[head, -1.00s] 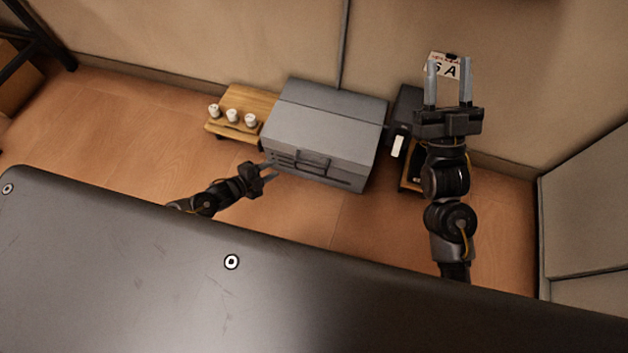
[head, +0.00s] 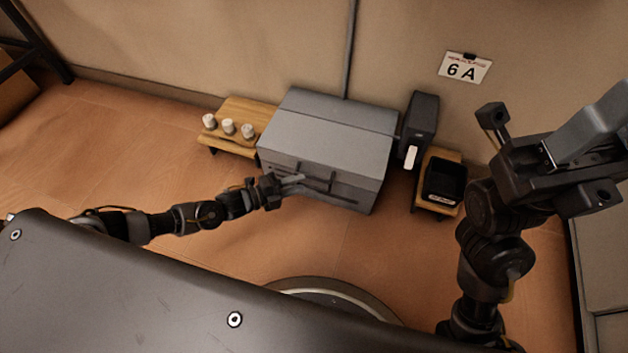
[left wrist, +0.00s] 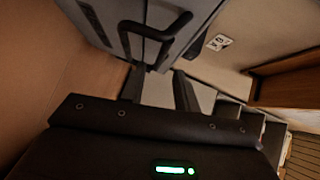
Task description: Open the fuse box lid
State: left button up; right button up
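The fuse box (head: 325,150) is a grey metal box on the floor against the back wall, its lid (head: 335,112) lying closed. A dark bar handle (head: 315,178) is on its front face. In the left wrist view the handle (left wrist: 150,32) shows just ahead of my fingertips. My left gripper (head: 296,184) is at the box's front, close to the handle's left end. Its two fingers stand apart in the left wrist view (left wrist: 158,82), with nothing seen held; contact with the handle cannot be told. My right gripper (head: 605,115) is raised at the right, away from the box; its finger gap is unclear.
A wooden stand (head: 240,120) with three white knobs is left of the box. A dark upright case (head: 418,125) and a small stand with a black bin (head: 443,180) are to its right. A "6 A" sign (head: 465,68) hangs on the wall.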

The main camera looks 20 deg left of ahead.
aim_at(314, 178)
pick_arm(q)
jog(key=b+x, duration=0.2)
jog(key=x, duration=0.4)
jog(key=shift+w, duration=0.1)
grip_shut()
